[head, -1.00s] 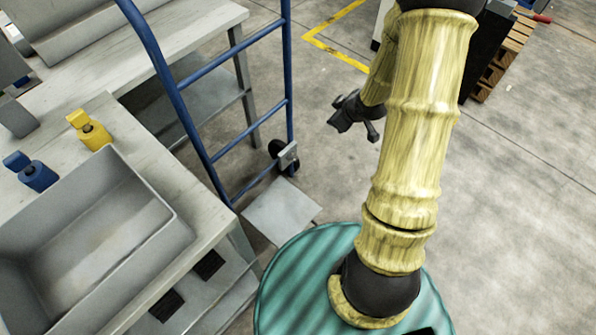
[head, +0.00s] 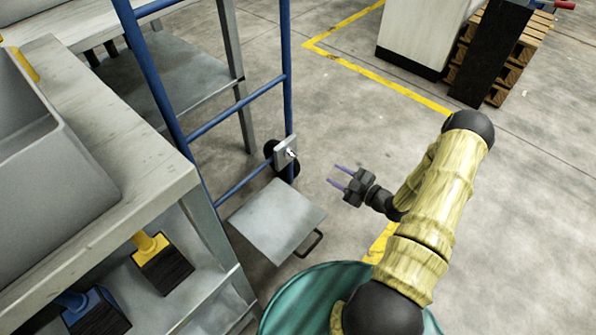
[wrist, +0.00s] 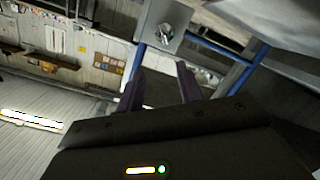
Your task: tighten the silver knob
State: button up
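The silver knob (head: 290,153) is a small bright piece on a grey bracket plate beside the wheel of the blue hand truck (head: 238,118). In the wrist view the knob (wrist: 165,32) shows on its pale plate, at the top, beyond my fingers. My gripper (head: 334,175) is to the right of the knob in the head view, with its two purple fingers pointing left towards the hand truck. The fingers are apart, with nothing between them. They also show in the wrist view (wrist: 160,85), clear of the knob.
The hand truck's flat grey toe plate (head: 278,213) lies below the knob. A workbench (head: 125,165) with a grey bin (head: 50,185) stands at left, brushes on its lower shelf. A pallet (head: 500,80) and cabinet are at the back right. The floor around my gripper is clear.

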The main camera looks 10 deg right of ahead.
aim_at(295, 156)
jog(key=f, duration=0.1)
jog(key=s+f+t+b, duration=0.1)
jog(key=f+y, duration=0.1)
jog(key=shift+s+d+f+b, duration=0.1)
jog(key=shift+s+f+b, duration=0.15)
jog(key=shift+s+b, duration=0.05)
jog(key=b+x, duration=0.3)
jog(key=x, duration=0.5)
jog(key=b+x, duration=0.4)
jog(key=x, duration=0.5)
jog(key=shift+w+r, duration=0.2)
jog(key=shift+w, duration=0.05)
grip_shut()
